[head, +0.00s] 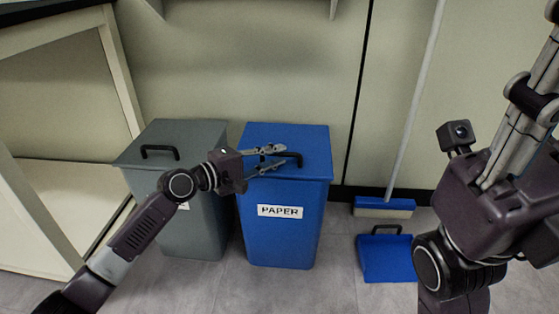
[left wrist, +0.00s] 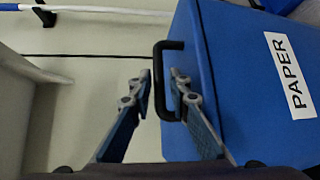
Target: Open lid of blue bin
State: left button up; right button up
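The blue bin (head: 282,215) with a white PAPER label stands against the wall in the head view. Its lid (head: 265,134) lies shut and has a black loop handle (head: 297,158). In the left wrist view, the handle (left wrist: 159,85) shows beside the blue lid. My left gripper (head: 283,158) is over the lid at the handle. Its fingers (left wrist: 162,78) are apart, one on each side of the handle bar, with small gaps showing. My right gripper (head: 520,120) is raised at the right edge of the head view; its fingertips are cut off.
A grey bin (head: 190,225) with its own black-handled lid stands close on the left of the blue bin. A blue broom (head: 384,207) and a blue dustpan (head: 386,258) are on the right. A bench frame (head: 122,75) is at left. Bare floor lies in front.

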pick_arm(q)
jog(key=shift+x, duration=0.8)
grip_shut()
